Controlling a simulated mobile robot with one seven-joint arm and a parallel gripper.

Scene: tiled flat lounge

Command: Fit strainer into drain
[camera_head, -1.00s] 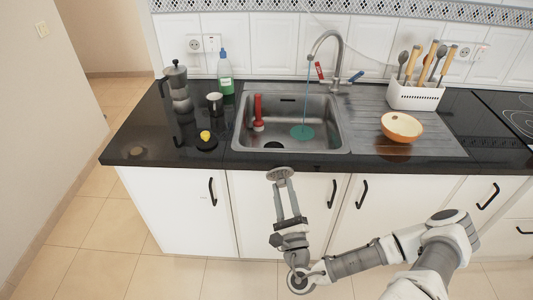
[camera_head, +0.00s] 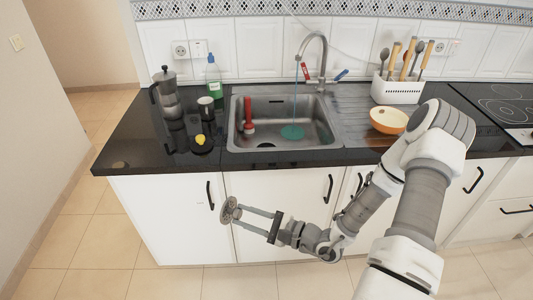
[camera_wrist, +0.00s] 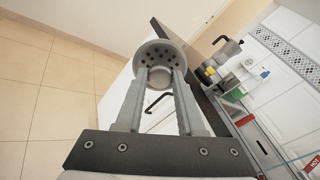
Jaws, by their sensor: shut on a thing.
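My gripper (camera_head: 238,211) is shut on the round grey metal strainer (camera_head: 229,210), in front of the white cabinet doors and below the counter edge. In the wrist view the perforated strainer (camera_wrist: 159,62) sits between the fingertips of my gripper (camera_wrist: 160,80), its holed face showing. The steel sink (camera_head: 238,142) is set in the black counter, up and to the right of the gripper in the head view. The drain (camera_head: 266,146) shows as a dark spot at the front left of the basin floor, partly cut off by the front rim. Water runs from the faucet (camera_head: 315,45) onto a teal patch (camera_head: 292,132) in the basin.
A red-handled tool (camera_head: 248,117) stands in the sink's left side. Left on the counter are a moka pot (camera_head: 167,95), a cup (camera_head: 206,107), a soap bottle (camera_head: 214,78) and a yellow item on a dark dish (camera_head: 200,140). Right are an orange bowl (camera_head: 388,121) and a utensil basket (camera_head: 397,90).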

